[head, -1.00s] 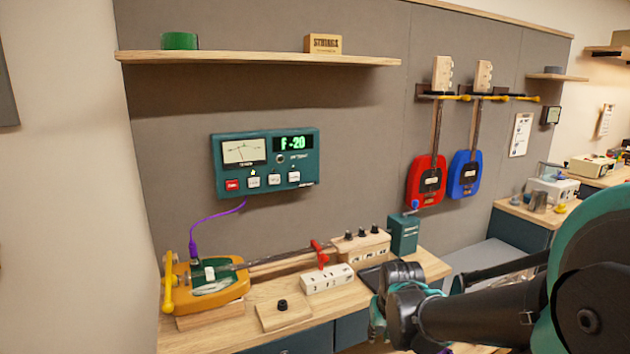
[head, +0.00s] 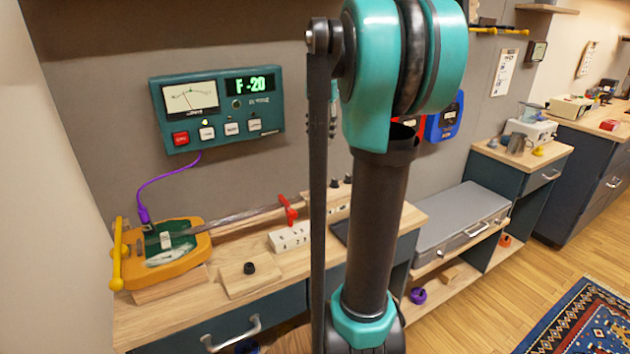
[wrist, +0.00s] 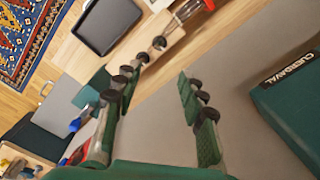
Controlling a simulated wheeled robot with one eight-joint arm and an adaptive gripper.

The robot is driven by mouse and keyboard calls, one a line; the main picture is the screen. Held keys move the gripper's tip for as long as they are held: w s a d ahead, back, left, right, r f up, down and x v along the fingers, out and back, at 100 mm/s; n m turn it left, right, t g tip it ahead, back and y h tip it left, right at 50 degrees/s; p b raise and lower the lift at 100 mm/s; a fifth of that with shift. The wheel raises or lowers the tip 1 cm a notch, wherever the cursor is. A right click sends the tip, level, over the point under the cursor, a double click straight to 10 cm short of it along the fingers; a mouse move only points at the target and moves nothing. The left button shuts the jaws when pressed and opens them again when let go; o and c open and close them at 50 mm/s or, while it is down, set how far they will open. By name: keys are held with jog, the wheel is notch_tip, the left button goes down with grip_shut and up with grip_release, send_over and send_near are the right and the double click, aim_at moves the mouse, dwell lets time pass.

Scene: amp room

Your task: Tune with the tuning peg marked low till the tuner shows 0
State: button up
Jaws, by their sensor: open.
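The teal tuner (head: 262,116) on the wall shows F -20 in green; its side shows in the wrist view (wrist: 290,105). The orange-bodied string instrument (head: 190,252) lies on the bench, its neck running right to the wooden peg block (head: 310,199). Two black tuning pegs (head: 347,179) show on the block; my arm hides part of it, and I cannot read which peg is marked low. In the wrist view, black pegs (wrist: 158,43) on the wood lie just beyond my gripper (wrist: 157,82). My gripper is open and empty. The head view does not clearly show it.
A red clamp (head: 288,211) sits on the neck above a white marked block (head: 288,238). A small board with a black knob (head: 249,268) lies in front. A dark tray (wrist: 108,24) lies near the pegs. A grey case (head: 462,226) is at right.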

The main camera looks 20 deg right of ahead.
aim_at(319, 184)
notch_tip(319, 184, down, 16)
jog(key=shift+w+a+f, duration=0.1)
jog(key=shift+w, duration=0.05)
dwell(0.3)
jog(key=shift+c, duration=0.6)
grip_shut()
